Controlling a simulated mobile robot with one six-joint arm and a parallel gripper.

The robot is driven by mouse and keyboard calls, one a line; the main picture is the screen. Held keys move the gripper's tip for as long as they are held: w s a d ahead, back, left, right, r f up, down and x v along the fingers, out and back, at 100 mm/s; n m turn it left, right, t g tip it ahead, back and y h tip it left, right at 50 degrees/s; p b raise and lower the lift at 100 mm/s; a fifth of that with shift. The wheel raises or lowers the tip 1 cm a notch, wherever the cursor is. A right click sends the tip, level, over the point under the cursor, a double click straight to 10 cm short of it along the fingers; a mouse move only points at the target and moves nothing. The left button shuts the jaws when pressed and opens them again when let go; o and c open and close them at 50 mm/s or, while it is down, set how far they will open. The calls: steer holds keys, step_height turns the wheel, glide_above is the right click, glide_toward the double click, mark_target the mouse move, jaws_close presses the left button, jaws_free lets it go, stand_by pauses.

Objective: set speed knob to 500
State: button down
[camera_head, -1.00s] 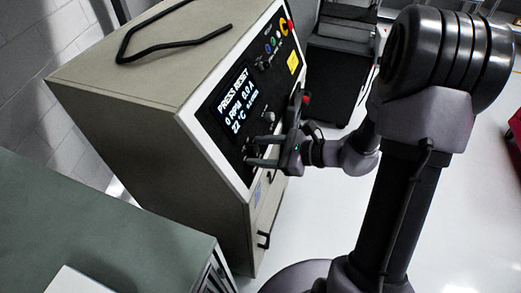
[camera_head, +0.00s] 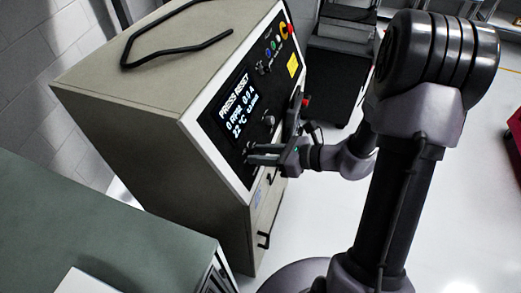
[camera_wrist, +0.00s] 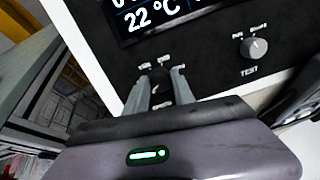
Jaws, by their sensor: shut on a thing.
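My gripper (camera_head: 250,155) is at the lower left of the black control panel (camera_head: 232,146) on the beige machine. In the wrist view, its two grey fingers (camera_wrist: 160,94) are shut on a small dark knob (camera_wrist: 157,90) below the display. The fingers cover much of this knob, and its pointer and small printed labels cannot be read, so I cannot confirm that it is the speed knob. The display (camera_head: 235,104) reads PRESS RESET, 0 RPM, 0.0 A and 22 °C.
A grey knob labelled TEST (camera_wrist: 257,47) is to the right of the held knob. A red button (camera_head: 290,29) and yellow label (camera_head: 293,65) are higher on the panel. A green-topped cabinet (camera_head: 110,215) stands at lower left. Floor to the right is open.

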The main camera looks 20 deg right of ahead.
steer(key=m+p, duration=0.3)
steer(key=m, duration=0.1)
steer(key=shift+r, duration=0.2)
steer(key=shift+f+m+p, duration=0.15)
steer(key=shift+m+p, duration=0.75)
steer(key=shift+m, duration=0.5)
steer(key=c, duration=1.1)
jaws_free()
steer(key=shift+o, duration=0.2)
steer(key=p+v, duration=0.1)
steer(key=v, duration=1.6)
steer(key=shift+r, duration=0.35)
